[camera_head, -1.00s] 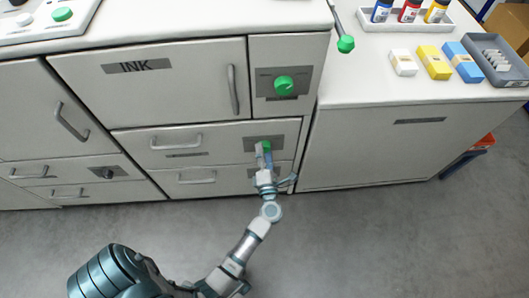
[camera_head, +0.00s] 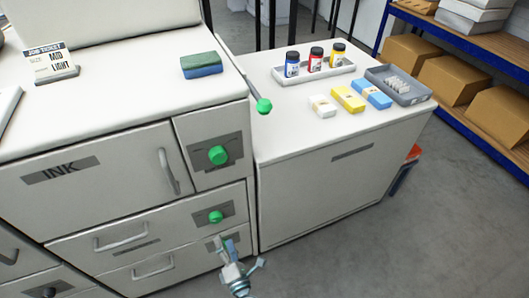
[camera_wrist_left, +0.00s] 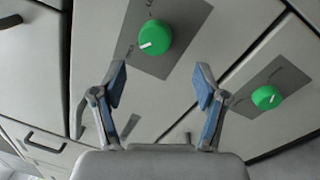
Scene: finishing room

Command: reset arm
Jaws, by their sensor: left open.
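My left gripper (camera_head: 229,252) is low in front of the white cabinet (camera_head: 105,147), below the green knob (camera_head: 216,217) on the middle drawer. In the left wrist view its two blue-padded fingers (camera_wrist_left: 161,88) are spread wide with nothing between them. That view shows one green knob (camera_wrist_left: 155,37) above the gap between the fingertips and another green knob (camera_wrist_left: 267,97) to the right, both apart from the fingers. A larger green knob (camera_head: 218,155) sits on the upper panel beside the INK door. My right gripper is not in view.
A green-tipped lever (camera_head: 263,105) sticks out between the cabinet and the side counter (camera_head: 270,147). The counter holds a bottle tray (camera_head: 314,70), small boxes (camera_head: 348,98) and a grey tray (camera_head: 398,84). Open floor (camera_head: 400,240) lies at the right.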

